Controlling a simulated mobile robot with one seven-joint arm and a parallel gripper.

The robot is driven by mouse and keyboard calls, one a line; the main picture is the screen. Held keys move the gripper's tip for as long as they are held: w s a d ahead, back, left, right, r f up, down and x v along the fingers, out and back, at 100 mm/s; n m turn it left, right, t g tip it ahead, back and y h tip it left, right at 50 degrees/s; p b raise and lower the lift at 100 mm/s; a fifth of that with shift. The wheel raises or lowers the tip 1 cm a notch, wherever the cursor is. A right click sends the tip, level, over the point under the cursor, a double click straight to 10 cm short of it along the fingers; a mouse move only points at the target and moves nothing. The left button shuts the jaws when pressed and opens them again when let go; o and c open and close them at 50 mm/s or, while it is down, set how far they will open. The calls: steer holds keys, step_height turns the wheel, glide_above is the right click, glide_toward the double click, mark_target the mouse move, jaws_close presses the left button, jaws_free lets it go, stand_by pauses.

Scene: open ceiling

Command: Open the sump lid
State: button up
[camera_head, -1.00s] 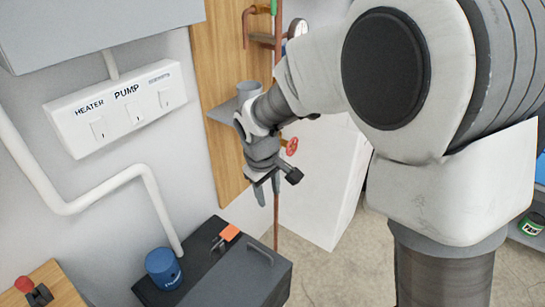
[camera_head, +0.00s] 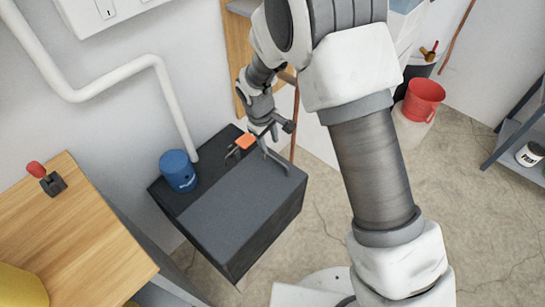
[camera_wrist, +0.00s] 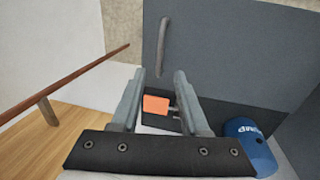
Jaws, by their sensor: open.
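The sump is a dark box (camera_head: 255,240) on the floor by the wall, with a grey lid (camera_head: 225,210) lying shut on its front part. A bar handle (camera_wrist: 163,47) stands on the lid (camera_wrist: 230,50) in the wrist view; in the head view my gripper partly hides it. My gripper (camera_head: 270,150) points down, low over the lid near the handle. In the wrist view my gripper (camera_wrist: 160,74) is open, and the handle's near end appears between its fingertips. I cannot tell whether they touch it.
Behind the lid are an orange block (camera_head: 246,141) on a small dark fitting and a blue pump (camera_head: 178,171) with a white pipe. A wooden worktop (camera_head: 70,235) stands at left. A red bucket (camera_head: 423,98) is at right. Floor in front is clear.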

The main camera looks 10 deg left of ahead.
mark_target(273, 158)
steer(key=f, duration=0.2)
steer(key=w+f+b, duration=0.1)
steer(key=f, duration=0.4)
steer(key=shift+w+d+f+b, duration=0.15)
steer(key=shift+d+f+b, duration=0.15)
steer(key=shift+d+b, duration=0.1)
jaws_close()
stand_by(0.9)
